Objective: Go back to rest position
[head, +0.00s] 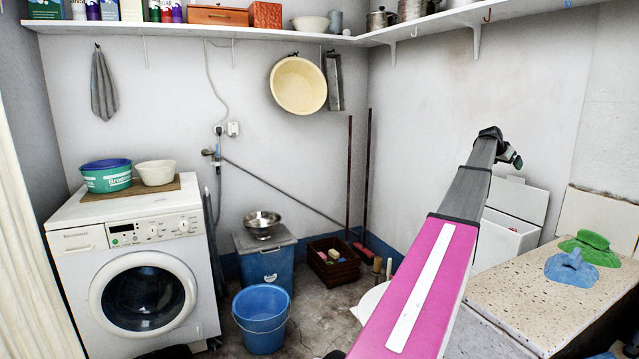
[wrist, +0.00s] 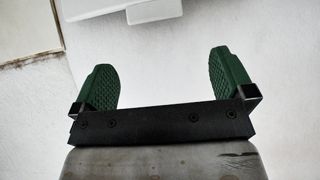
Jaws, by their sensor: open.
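My gripper (wrist: 165,85) shows in the wrist view with its two green textured fingers wide apart and nothing between them. In the head view my arm, with its pink and white link, reaches up from the bottom right. My gripper (head: 513,157) is at its far end, small and partly hidden behind the dark wrist. It is raised in front of the pale wall, above and in front of a white box with a lid (head: 508,240). The edge of a white object (wrist: 150,10) shows beyond the fingers in the wrist view.
A stone slab (head: 520,305) with a green cloth (head: 590,247) and a blue cloth (head: 571,270) is at the right. A washing machine (head: 75,241), blue bucket (head: 261,328), lidded blue bin (head: 265,270) and wooden crate (head: 333,275) stand left and centre. A shelf (head: 250,34) runs above.

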